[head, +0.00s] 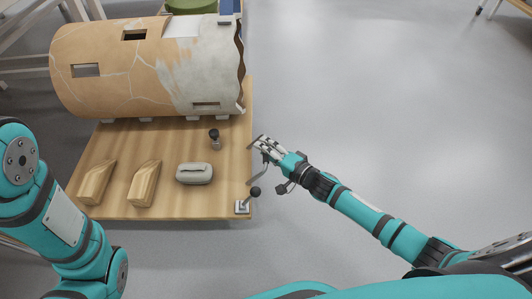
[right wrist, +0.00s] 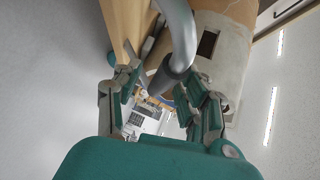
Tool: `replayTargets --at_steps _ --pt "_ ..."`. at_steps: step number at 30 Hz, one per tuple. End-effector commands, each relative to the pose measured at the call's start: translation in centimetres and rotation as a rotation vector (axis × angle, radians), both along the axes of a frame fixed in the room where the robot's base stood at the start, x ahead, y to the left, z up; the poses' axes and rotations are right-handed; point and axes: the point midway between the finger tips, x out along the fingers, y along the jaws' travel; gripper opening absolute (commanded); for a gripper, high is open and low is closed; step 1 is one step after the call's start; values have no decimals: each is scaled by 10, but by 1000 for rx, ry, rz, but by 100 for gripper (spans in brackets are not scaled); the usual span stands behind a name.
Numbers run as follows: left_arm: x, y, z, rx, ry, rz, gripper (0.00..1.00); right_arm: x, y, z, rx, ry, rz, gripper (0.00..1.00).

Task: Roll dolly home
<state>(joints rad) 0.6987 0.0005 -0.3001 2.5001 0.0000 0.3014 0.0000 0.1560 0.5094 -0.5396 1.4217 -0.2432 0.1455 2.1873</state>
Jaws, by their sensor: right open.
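The dolly is a flat wooden platform (head: 160,205) carrying a large tan and off-white jar (head: 130,65) lying on its side. My right gripper (head: 264,146) is open at the platform's right edge, level with the front of the jar. In the right wrist view, a grey curved bar (right wrist: 182,35) passes between or just in front of the open fingers (right wrist: 165,100); I cannot tell whether they touch it. The platform edge (right wrist: 128,25) and jar (right wrist: 222,50) lie beyond. My left arm shows at the left, but its gripper is out of view.
On the platform are two wooden wedges (head: 145,183), a grey handled block (head: 195,173), a small black-topped knob (head: 214,134) and a lever with a black ball (head: 255,191) at the front right corner. A green round object (head: 190,6) stands behind the jar. The floor (head: 390,110) to the right is clear.

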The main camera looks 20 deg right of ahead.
Motion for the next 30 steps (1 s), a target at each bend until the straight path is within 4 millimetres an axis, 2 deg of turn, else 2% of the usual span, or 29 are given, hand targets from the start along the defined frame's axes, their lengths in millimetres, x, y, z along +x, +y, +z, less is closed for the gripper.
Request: replayTargets --at_steps 7,17,30 --pt "-1 0 1 0 -2 0 91 1 1 0 0 0 0 41" --pt "-1 0 0 0 -2 0 91 0 1 0 1 0 0 0" --pt "-1 0 1 0 -2 0 91 0 1 -1 1 4 -1 0"
